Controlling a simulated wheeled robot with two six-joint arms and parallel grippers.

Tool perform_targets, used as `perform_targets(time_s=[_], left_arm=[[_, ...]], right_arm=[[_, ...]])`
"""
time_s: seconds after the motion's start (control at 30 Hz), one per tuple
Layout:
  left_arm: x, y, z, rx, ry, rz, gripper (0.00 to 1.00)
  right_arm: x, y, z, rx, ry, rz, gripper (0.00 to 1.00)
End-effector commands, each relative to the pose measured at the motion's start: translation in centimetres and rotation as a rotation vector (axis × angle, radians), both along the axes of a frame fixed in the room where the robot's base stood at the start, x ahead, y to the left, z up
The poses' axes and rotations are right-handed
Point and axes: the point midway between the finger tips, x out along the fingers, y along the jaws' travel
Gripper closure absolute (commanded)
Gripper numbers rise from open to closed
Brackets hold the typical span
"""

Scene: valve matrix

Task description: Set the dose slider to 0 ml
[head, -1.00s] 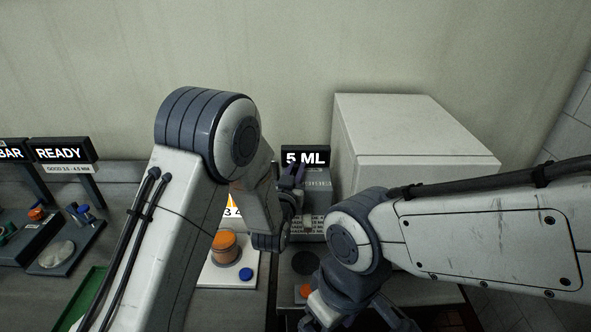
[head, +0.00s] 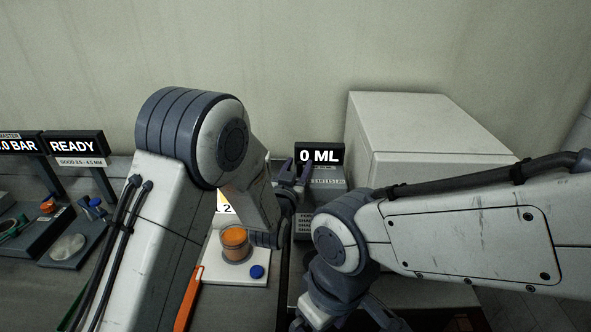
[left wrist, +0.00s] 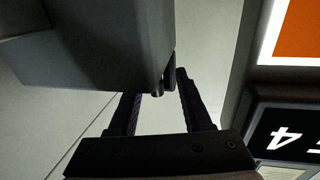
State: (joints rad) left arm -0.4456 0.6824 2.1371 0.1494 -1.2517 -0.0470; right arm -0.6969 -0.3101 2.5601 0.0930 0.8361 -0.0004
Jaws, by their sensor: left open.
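The dose display (head: 320,155) reads 0 ML in the head view. It stands on a grey dose unit (head: 329,183) at the back of the bench. My left gripper (head: 294,170) is open at the left side of this unit, its fingers pointing up just below the display. The slider's knob cannot be made out in the head view. In the left wrist view, the open fingers (left wrist: 158,85) reach to the edge of a grey housing (left wrist: 95,45), with a small dark part between them. Whether they touch it is unclear. My right gripper is mostly hidden at the bottom edge.
A large pale box (head: 430,130) stands right of the dose unit. A READY sign (head: 74,145) stands at the left. An orange strip (head: 188,300) lies beside my left arm.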

Motion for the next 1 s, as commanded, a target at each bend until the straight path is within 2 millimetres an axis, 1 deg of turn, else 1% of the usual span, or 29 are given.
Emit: perform_targets(time_s=[0.07, 0.17, 0.4, 0.5, 0.6, 0.77, 1.0], left_arm=[[-0.5, 0.1, -0.1, 0.0, -0.001, -0.001, 0.51], [-1.7, 0.6, -0.2, 0.0, 0.001, 0.0, 0.51], [-6.3, 2.0, -0.3, 0.0, 0.0, 0.001, 0.51], [-7.9, 2.5, -0.2, 0.0, 0.0, 0.001, 0.51], [-9.1, 2.9, -0.1, 0.0, -0.001, 0.001, 0.51], [-9.9, 3.2, 0.0, 0.0, -0.001, 0.002, 0.51], [-9.9, 3.2, 0.0, 0.0, 0.0, 0.002, 0.51]], right_arm=[[0.0, 0.0, -0.3, 0.0, 0.0, 0.0, 0.0], [0.0, 0.0, -1.0, 0.0, 0.0, 0.0, 0.0], [0.0, 0.0, -2.8, 0.0, 0.0, 0.0, 0.0], [0.0, 0.0, -3.3, 0.0, 0.0, 0.0, 0.0], [0.0, 0.0, -3.6, 0.0, 0.0, 0.0, 0.0], [0.0, 0.0, -3.7, 0.0, 0.0, 0.0, 0.0], [0.0, 0.0, -3.7, 0.0, 0.0, 0.0, 0.0]])
